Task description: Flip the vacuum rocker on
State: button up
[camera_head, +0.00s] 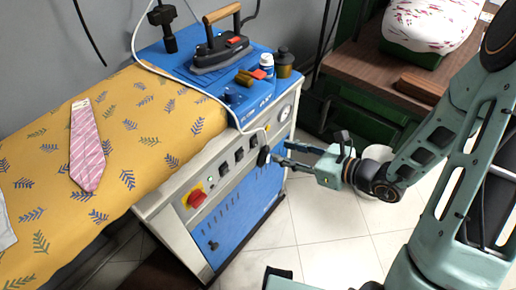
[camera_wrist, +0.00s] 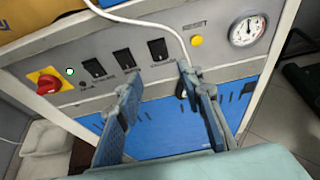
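The control panel (camera_wrist: 215,62) on the front of the ironing station carries three black rockers: a left one (camera_wrist: 94,68), a middle one (camera_wrist: 124,58) and a right one (camera_wrist: 158,49). They also show in the head view, where the middle rocker (camera_head: 239,154) sits along the sloping panel. Their labels are too small to read, so I cannot tell which is the vacuum rocker or how each is set. My gripper (camera_wrist: 160,78) is open and empty, its fingers apart below the right rocker. In the head view, my gripper (camera_head: 279,153) is close to the panel's right part.
A red rotary switch (camera_wrist: 47,84) on yellow and a lit green lamp (camera_wrist: 70,72) are at left. A yellow button (camera_wrist: 197,41) and a gauge (camera_wrist: 246,29) are at right. A white cable (camera_wrist: 140,20) hangs across the panel. An iron (camera_head: 220,50) stands on top.

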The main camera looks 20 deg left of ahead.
aim_at(256, 144)
jog(key=b+x, duration=0.1)
jog(key=x, duration=0.8)
jog(key=shift+a+f, duration=0.1)
jog(key=shift+c, duration=0.2)
